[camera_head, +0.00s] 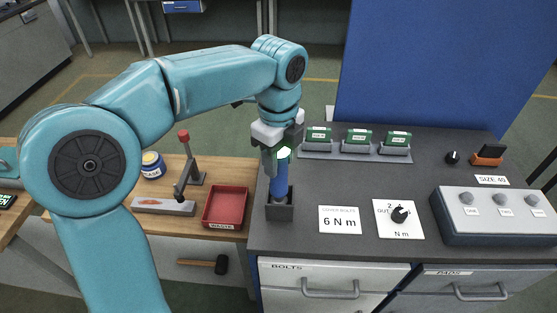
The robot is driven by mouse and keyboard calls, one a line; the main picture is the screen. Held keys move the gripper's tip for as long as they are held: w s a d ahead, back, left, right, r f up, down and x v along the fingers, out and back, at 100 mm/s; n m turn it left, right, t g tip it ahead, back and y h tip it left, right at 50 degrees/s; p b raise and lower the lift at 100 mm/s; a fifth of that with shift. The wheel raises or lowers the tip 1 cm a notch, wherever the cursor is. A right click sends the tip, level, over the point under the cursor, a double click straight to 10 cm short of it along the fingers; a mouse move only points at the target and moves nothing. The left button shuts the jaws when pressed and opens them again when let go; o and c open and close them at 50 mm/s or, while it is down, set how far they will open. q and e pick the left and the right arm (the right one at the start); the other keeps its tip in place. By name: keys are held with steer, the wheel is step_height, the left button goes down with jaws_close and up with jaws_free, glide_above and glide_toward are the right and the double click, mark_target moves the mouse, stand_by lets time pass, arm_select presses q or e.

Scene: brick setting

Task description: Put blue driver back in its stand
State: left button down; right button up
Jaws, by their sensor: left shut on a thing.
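The blue driver (279,183) stands about upright at the left edge of the dark bench top. Its lower end is at the dark square stand (280,211), and it looks to be in the stand's opening. I cannot tell how deep it sits. My left gripper (280,153) points down over the stand and is shut on the upper part of the driver, hiding its top. My right gripper is not in view.
A rack with green-labelled blocks (357,151) stands at the back. A "6 N m" card (340,220), a dial card (397,219) and a grey control box (497,214) lie to the right. A red tray (226,206) and red-knobbed lever (184,165) are on the wooden bench at left.

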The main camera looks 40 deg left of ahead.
arm_select(q)
steer(key=shift+d+f, duration=0.25)
steer(key=shift+f, duration=0.05)
steer(key=shift+w+f, duration=0.1)
steer(key=shift+w, duration=0.15)
steer(key=shift+w+a, duration=0.1)
steer(key=shift+w, duration=0.05)
steer(key=shift+a+f, duration=0.1)
steer(key=shift+a, duration=0.05)
steer(key=shift+s, duration=0.25)
steer(key=c, duration=0.9)
jaws_free()
steer(key=shift+s, duration=0.1)
steer(key=shift+c, duration=0.2)
steer(key=o, duration=0.3)
steer(key=shift+d, duration=0.25)
steer(key=shift+w+a+f, duration=0.1)
steer(key=shift+w+f, duration=0.05)
steer(key=shift+w, duration=0.1)
steer(key=shift+a, duration=0.15)
steer(key=shift+s+r, duration=0.1)
steer(key=shift+r, duration=0.3)
step_height(320, 180, up, 12)
steer(key=shift+f+p, duration=0.2)
steer(key=shift+p, duration=0.5)
